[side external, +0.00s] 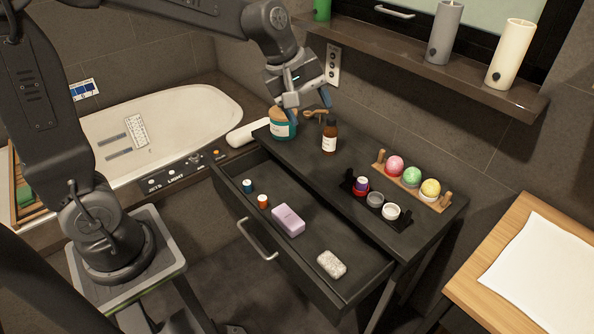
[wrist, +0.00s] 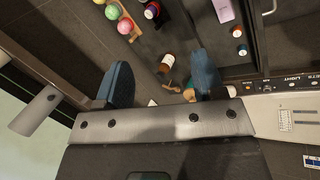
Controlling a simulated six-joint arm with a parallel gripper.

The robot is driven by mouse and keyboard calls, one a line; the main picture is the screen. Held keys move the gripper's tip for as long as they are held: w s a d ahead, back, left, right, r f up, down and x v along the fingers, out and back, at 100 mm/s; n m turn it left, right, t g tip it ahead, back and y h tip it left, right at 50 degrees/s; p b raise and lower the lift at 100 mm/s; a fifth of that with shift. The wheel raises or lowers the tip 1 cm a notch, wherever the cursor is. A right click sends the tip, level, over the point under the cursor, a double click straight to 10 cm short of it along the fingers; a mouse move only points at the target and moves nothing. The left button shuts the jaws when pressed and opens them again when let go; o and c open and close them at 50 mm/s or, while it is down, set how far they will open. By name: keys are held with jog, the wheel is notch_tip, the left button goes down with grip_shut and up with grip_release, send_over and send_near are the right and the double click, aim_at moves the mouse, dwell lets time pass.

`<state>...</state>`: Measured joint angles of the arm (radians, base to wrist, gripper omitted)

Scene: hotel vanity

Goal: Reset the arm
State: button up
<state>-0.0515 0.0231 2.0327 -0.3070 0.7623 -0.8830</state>
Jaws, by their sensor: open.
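My gripper (side external: 309,103) is raised over the far left part of the dark vanity top (side external: 345,165). It is above or near a teal jar (side external: 283,128) and a brown bottle (side external: 329,138) with a white label; the exact gap is hard to tell. In the wrist view my gripper (wrist: 160,82) has its two blue fingers spread wide, with nothing held between them. The brown bottle (wrist: 166,63) stands upright beyond the fingers there. The jar is partly hidden behind the gripper in the side view.
The open drawer (side external: 270,245) holds a lilac block (side external: 288,220), a speckled stone (side external: 331,264) and two small bottles. A wooden rack (side external: 410,182) of coloured balls and a black holder (side external: 376,212) stand on the right. A candle shelf (side external: 420,62) runs along the wall.

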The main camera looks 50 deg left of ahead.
jog(key=s+a+r+m+t+y, duration=0.1)
jog(key=s+r+m+y, duration=0.1)
jog(key=s+m, duration=1)
jog(key=s, duration=0.7)
jog(key=shift+s+a+m+t, duration=0.15)
jog(key=shift+s+m+t, duration=0.15)
jog(key=shift+s+m, duration=0.1)
